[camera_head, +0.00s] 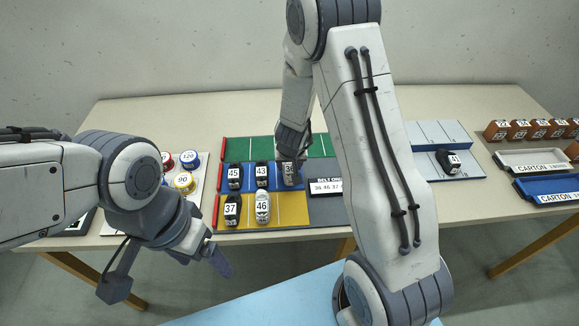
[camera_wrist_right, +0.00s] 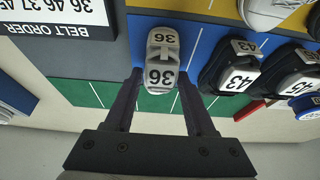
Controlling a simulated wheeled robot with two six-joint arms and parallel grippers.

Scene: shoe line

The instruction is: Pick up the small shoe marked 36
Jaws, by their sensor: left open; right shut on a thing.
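The small grey shoe marked 36 (camera_wrist_right: 161,58) sits between the two fingers of my right gripper (camera_wrist_right: 160,76) in the right wrist view. The gripper is shut on it. In the head view the shoe (camera_head: 289,176) is at the right end of the blue row, partly hidden under my right gripper. It appears on or just above the blue mat; I cannot tell which. My left gripper (camera_head: 168,277) is open and empty, in front of the table at the left.
Shoes 45 (camera_head: 234,176) and 43 (camera_head: 262,175) stand left of it on the blue row. Shoes 37 (camera_head: 232,210) and 46 (camera_head: 263,207) are on the yellow row. The belt order sign (camera_head: 326,187) is close on the right. The green row (camera_head: 262,148) looks empty.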

